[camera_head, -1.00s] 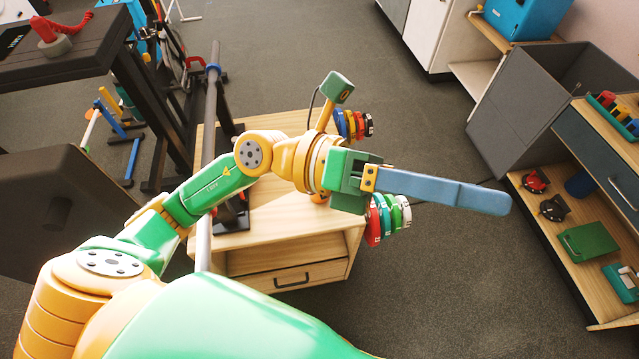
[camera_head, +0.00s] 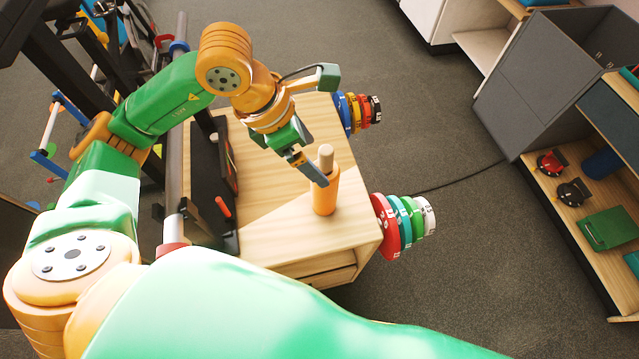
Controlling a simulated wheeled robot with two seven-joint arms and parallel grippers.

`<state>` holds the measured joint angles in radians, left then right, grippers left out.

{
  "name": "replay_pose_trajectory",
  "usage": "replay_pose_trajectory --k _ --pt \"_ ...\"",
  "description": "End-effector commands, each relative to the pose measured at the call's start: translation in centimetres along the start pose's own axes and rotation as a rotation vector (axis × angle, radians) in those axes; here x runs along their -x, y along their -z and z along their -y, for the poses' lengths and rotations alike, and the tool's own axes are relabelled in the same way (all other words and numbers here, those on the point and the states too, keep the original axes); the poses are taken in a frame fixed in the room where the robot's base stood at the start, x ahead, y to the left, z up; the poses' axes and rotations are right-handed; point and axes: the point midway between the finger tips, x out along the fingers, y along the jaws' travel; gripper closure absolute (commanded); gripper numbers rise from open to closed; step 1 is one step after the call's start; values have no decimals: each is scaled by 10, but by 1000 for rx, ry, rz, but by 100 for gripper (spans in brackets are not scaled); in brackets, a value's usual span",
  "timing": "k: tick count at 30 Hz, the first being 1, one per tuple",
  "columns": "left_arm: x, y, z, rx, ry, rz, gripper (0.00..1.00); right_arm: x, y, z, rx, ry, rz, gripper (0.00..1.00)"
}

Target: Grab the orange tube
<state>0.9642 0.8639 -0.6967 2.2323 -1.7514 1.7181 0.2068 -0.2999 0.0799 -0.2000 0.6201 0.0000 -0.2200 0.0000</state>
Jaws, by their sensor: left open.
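The orange tube (camera_head: 326,196) stands upright on the wooden cabinet top (camera_head: 275,222), near its right side. A pale wooden peg (camera_head: 325,155) sticks up out of its top. My left gripper (camera_head: 314,176) points down at the tube's upper left side, its fingers open. One blue-grey finger overlaps the tube's edge in this view. I cannot tell whether it touches the tube. The other finger is mostly hidden. My right gripper is not in view.
Coloured weight plates stick out from the cabinet's right side, a near stack (camera_head: 402,222) and a far stack (camera_head: 357,112). A black rack with a metal bar (camera_head: 176,130) stands at the left. A grey bin (camera_head: 540,85) and shelf stand at the right.

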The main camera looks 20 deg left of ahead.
Motion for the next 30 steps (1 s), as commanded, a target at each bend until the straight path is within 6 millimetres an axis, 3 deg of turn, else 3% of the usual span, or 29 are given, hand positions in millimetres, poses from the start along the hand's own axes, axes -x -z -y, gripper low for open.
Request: replay_pose_trajectory --k 3,8,15,23,30 --pt "-13 5 0 0 0 -1 3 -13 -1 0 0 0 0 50" --pt "-31 5 2 1 4 -3 3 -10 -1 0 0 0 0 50" --pt "-75 6 4 1 4 -1 3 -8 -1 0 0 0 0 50" --pt "-80 6 4 -1 1 1 3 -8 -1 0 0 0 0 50" --pt "-80 6 4 0 1 1 67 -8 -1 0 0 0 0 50"
